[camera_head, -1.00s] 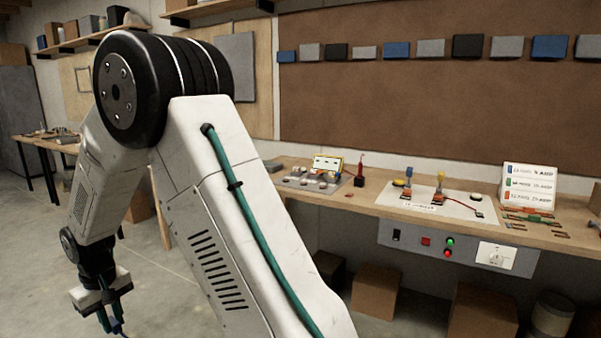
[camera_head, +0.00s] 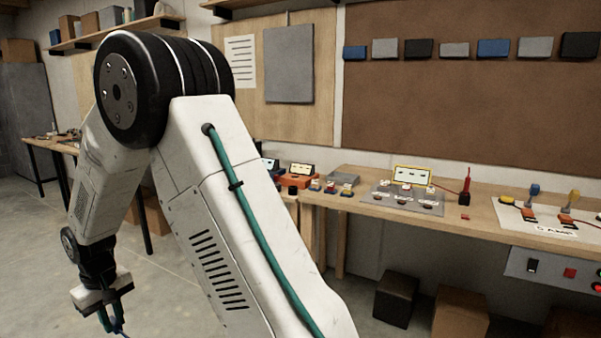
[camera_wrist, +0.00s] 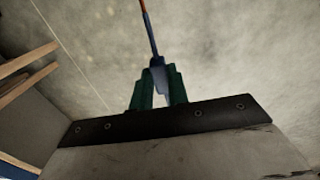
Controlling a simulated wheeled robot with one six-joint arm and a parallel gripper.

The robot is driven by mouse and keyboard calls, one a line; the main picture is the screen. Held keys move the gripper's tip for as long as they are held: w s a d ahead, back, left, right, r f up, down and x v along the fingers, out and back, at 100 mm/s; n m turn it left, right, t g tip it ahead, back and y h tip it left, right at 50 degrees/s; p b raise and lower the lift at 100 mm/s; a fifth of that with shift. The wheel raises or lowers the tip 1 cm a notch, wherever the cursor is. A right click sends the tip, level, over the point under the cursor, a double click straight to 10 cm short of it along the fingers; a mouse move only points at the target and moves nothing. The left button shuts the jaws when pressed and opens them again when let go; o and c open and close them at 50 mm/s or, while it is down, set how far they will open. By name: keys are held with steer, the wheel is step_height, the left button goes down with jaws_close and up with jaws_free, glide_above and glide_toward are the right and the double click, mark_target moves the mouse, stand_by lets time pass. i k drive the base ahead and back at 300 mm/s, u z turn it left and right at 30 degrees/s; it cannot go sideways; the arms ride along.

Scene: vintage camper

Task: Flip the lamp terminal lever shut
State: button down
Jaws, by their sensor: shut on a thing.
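My gripper (camera_head: 112,322) hangs low at the left in the head view, over the floor and well away from the bench. In the wrist view my gripper (camera_wrist: 158,88) has its green fingers shut on a thin blue item (camera_wrist: 150,38) with a reddish far end; I cannot tell exactly what it is. On the bench at the right, a white board (camera_head: 546,227) marked "5 AMP" carries small orange terminals (camera_head: 529,213), with blue (camera_head: 534,190) and yellow (camera_head: 573,196) upright parts. I cannot tell which one is the lamp terminal, nor its lever's position.
The wooden bench (camera_head: 470,211) runs along the right wall. A grey plate (camera_head: 378,206) with small parts and a red-and-black item (camera_head: 465,190) stand on it. Boxes (camera_head: 397,297) sit beneath. A second table (camera_head: 50,145) is at the far left. Floor around my gripper is clear.

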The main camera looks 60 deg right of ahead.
mark_target(535, 189)
steer(key=i, duration=0.9)
steer(key=z, duration=4.1)
steer(key=i, duration=0.45)
